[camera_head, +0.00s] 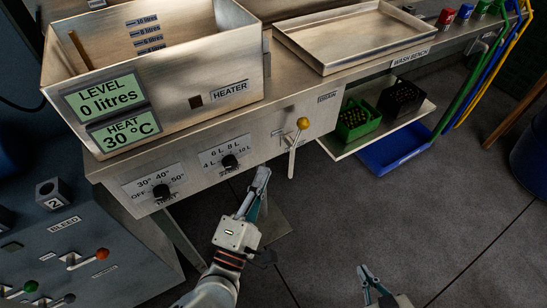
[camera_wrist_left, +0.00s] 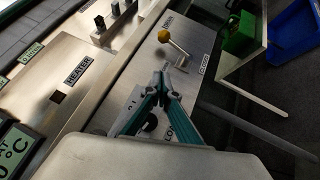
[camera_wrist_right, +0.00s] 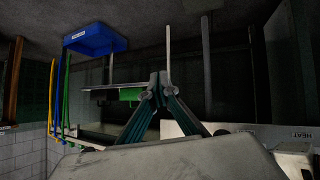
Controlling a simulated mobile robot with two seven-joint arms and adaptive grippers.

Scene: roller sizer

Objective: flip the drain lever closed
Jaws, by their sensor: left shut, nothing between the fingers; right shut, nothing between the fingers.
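The drain lever (camera_head: 297,141) has a yellow ball knob and a pale stem, on the front panel of the wash bench below the "DRAIN" label. Its knob is up, and the stem slants slightly down-left. It also shows in the left wrist view (camera_wrist_left: 177,46), beyond the fingertips. My left gripper (camera_head: 263,172) is shut and empty, below and left of the lever, near the panel and apart from the lever. It shows in the left wrist view (camera_wrist_left: 165,70). My right gripper (camera_head: 363,270) is shut and empty, low and right over the floor; the right wrist view shows its fingertips (camera_wrist_right: 157,82).
A heat dial (camera_head: 161,191) and a level dial (camera_head: 229,162) sit left of the lever. A steel tank (camera_head: 230,70) and an empty tray (camera_head: 290,45) stand on the bench. A shelf with green and black crates (camera_head: 427,107) and a blue bin (camera_head: 395,152) lie right.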

